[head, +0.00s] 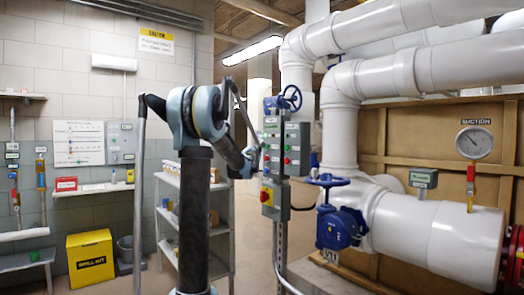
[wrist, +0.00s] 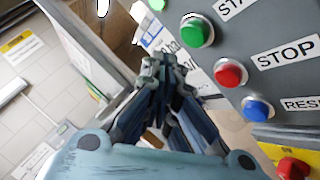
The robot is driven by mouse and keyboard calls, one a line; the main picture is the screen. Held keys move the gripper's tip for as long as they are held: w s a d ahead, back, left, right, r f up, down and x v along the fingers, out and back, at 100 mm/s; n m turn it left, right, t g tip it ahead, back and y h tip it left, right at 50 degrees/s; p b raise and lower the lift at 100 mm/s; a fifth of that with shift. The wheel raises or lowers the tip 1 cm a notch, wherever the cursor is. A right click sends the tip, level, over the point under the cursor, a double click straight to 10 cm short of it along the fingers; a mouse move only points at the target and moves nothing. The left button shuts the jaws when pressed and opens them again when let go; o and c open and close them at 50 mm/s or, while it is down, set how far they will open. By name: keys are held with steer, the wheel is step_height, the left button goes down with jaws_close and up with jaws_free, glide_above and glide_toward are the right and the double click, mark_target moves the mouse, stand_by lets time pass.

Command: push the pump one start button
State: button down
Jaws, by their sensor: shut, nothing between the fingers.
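A grey control panel (head: 271,146) with green, red and blue buttons stands on a post in the middle of the head view. In the wrist view the panel face (wrist: 285,85) fills the right side. A green button (wrist: 196,30) sits beside a cut-off label beginning "STA". Below it are a red button (wrist: 230,73) labelled STOP and a blue button (wrist: 257,108) labelled "RES". No pump number is readable. My gripper (wrist: 165,64) is shut and empty, its tips left of and below the labelled green button, apparently apart from it.
A red stop knob (wrist: 292,168) on yellow sits below the buttons. A blue handwheel (head: 290,97) is behind the panel; a blue valve (head: 340,228) and white pipes (head: 440,225) are to the right. A metal shelf (head: 170,212) and yellow bin (head: 90,257) stand left.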

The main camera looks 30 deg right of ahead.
steer(key=a, duration=0.3)
steer(key=shift+s, duration=0.1)
stand_by(0.7)
